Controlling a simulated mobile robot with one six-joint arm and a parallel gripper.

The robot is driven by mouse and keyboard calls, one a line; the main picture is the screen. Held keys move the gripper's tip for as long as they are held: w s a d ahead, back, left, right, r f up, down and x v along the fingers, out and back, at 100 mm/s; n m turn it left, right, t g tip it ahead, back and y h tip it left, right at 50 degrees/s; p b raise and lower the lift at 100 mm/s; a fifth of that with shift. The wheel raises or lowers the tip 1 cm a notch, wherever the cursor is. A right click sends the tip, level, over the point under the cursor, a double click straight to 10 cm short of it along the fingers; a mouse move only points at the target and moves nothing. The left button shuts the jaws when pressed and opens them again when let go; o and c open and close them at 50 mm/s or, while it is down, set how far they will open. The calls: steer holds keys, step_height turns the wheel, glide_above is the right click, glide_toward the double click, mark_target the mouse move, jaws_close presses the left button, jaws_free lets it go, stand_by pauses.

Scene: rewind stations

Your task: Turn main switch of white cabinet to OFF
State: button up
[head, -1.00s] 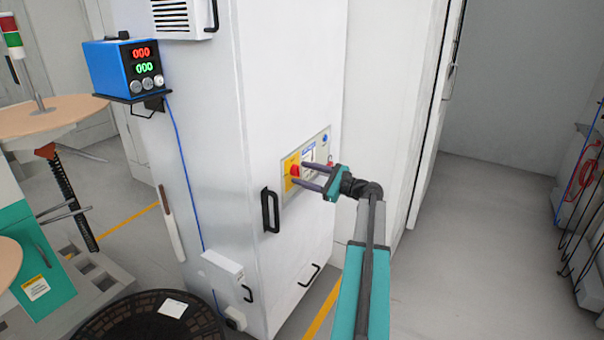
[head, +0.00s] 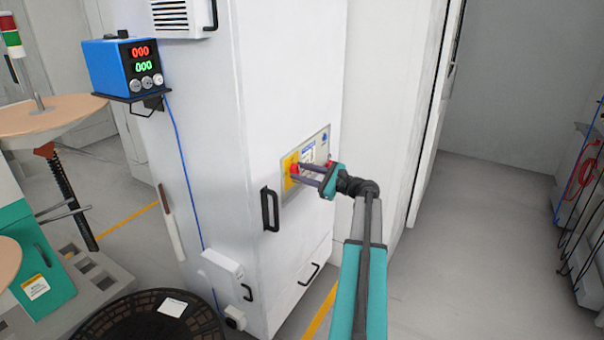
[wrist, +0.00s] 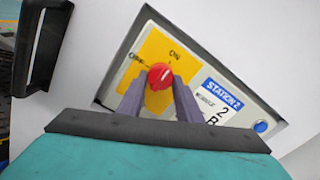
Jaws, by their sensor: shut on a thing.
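The white cabinet (head: 283,90) stands in the middle of the head view. Its switch panel (head: 324,141) has a yellow plate (wrist: 150,48) with ON and OFF marks and a label reading STATION 2. My gripper (wrist: 159,86) is shut on the red switch, one finger on each side. The wrist view shows OFF up and left of the knob and ON up and right. I cannot tell clearly which mark the knob points at.
A black door handle (head: 270,209) sticks out left of the panel; it fills the upper left of the wrist view (wrist: 45,45). A blue power supply (head: 122,68) sits on a shelf at the cabinet's side. Clear floor (head: 470,250) lies to the right.

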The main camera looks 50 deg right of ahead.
steer(key=shift+n+b, duration=0.3)
steer(key=n+b, duration=0.3)
steer(key=shift+f, duration=0.2)
steer(key=shift+r+n+b, duration=0.15)
steer(key=shift+n+b, duration=2.2)
steer(key=shift+n, duration=0.05)
steer(key=shift+r+n+b, duration=0.15)
steer(key=shift+n+b, duration=2.15)
steer(key=shift+n, duration=0.1)
steer(key=shift+r+n+b, duration=0.15)
steer(key=shift+n+b, duration=2.2)
steer(key=shift+n, duration=0.05)
steer(key=o, duration=1)
steer(key=shift+o, duration=0.2)
